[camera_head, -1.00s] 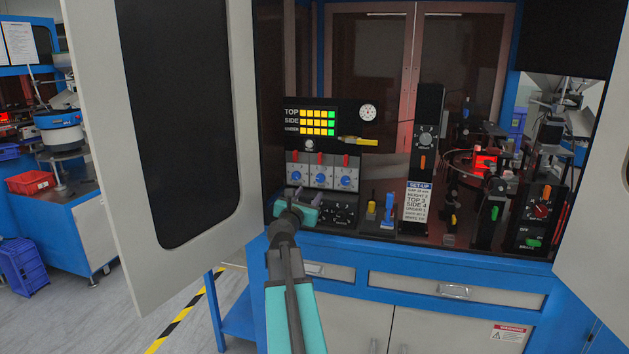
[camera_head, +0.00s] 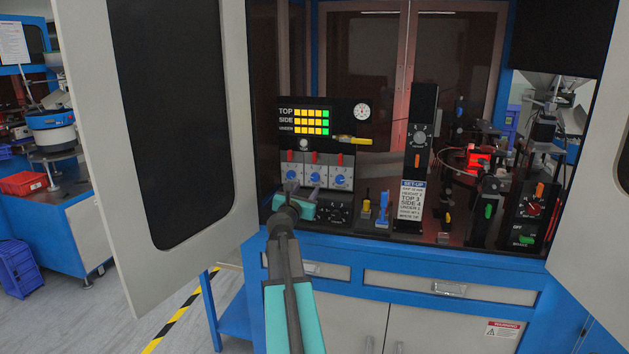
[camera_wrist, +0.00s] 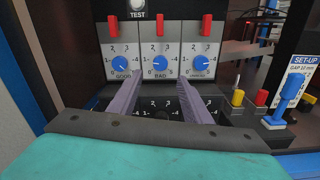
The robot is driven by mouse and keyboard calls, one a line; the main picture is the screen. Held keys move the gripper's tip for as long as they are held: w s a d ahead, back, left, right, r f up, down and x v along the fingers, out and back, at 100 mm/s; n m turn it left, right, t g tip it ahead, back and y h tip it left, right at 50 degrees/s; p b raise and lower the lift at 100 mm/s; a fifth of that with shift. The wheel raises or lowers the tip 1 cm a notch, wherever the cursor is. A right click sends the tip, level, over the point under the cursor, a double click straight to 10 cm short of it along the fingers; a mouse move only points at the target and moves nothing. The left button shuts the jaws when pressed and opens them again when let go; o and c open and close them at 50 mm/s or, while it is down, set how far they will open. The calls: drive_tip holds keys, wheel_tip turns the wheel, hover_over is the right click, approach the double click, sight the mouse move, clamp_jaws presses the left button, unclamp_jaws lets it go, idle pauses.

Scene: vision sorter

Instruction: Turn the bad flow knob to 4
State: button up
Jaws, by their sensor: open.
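The bad flow knob (camera_wrist: 160,65) is blue, the middle one of three, above the label BAD, with a numbered scale around it. Its pointer is too small to read surely. In the head view the knob (camera_head: 315,180) sits on the white panel behind my gripper (camera_head: 304,190). In the wrist view my gripper (camera_wrist: 161,79) is open and empty. Its two grey fingers point at the panel, one tip lower left and one lower right of the bad knob, apart from it. A set-up card (camera_head: 410,199) reads TOP 3, SIDE 4; its other lines are partly unclear.
The good knob (camera_wrist: 121,64) and a third knob (camera_wrist: 201,64) flank the bad knob. Red switches (camera_wrist: 160,25) stand above them. A dark lower dial panel (camera_head: 335,213) lies below. A blue lever (camera_head: 383,209) stands to the right, and an open cabinet door (camera_head: 222,215) at left.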

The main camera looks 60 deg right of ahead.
sight(315, 178)
drive_tip(key=shift+p+x, duration=0.7)
drive_tip(key=shift+x, duration=4.45)
drive_tip(key=shift+s+f, duration=0.1)
drive_tip(key=c, duration=1)
drive_tip(key=shift+c, duration=0.2)
